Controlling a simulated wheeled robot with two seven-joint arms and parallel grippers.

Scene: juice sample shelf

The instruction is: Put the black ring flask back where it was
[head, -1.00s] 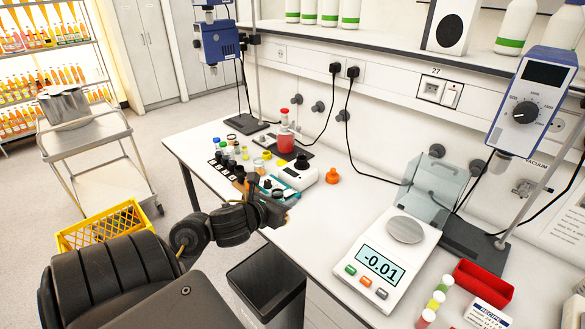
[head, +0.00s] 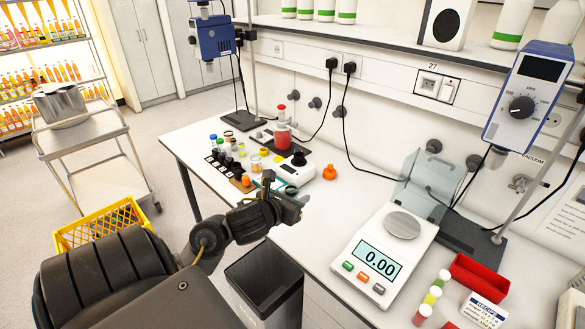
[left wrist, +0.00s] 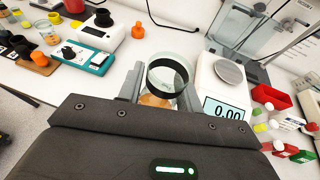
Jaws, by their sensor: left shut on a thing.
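My left gripper (head: 297,204) is out over the front edge of the bench, to the left of the balance. In the left wrist view its two fingers (left wrist: 162,98) are shut on the black ring flask (left wrist: 167,70), a clear glass vessel with a broad black band and amber contents low down. The flask's mouth faces the camera. In the head view the flask is mostly hidden by the gripper. My right gripper is not in view.
The balance (head: 368,256) reads 0.00. Small bottles, a white device (head: 294,172) and an orange stopper (head: 329,172) stand at the bench's left. A red tray (head: 480,277) lies right of the balance. A bin (head: 262,285) stands below the front edge. Bench between stopper and balance is clear.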

